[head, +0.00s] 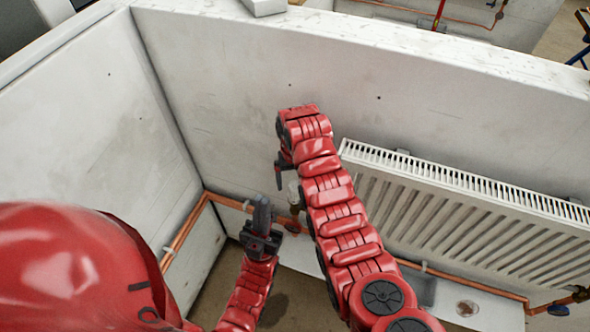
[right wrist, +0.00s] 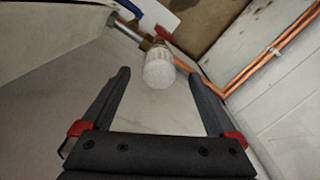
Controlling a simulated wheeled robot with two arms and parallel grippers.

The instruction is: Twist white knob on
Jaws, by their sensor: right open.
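The white knob (right wrist: 159,70) is a ribbed, rounded cap on a brass valve with a silver pipe, in the right wrist view. My right gripper (right wrist: 158,76) is open, with the knob in line between its two dark fingertips; I cannot tell how far beyond them it is, and no contact shows. In the head view my right gripper (head: 282,172) points down near the wall, and the knob is mostly hidden behind it. My left gripper (head: 262,215) stands upright at lower left of it, its fingers seen edge-on, so its opening is unclear.
A white radiator (head: 460,220) hangs on the wall to the right of my right arm. Copper pipes (head: 205,205) run low along the walls and in the right wrist view (right wrist: 265,60). The left wall (head: 90,120) closes the bay. A small red part (right wrist: 164,34) sits by the valve.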

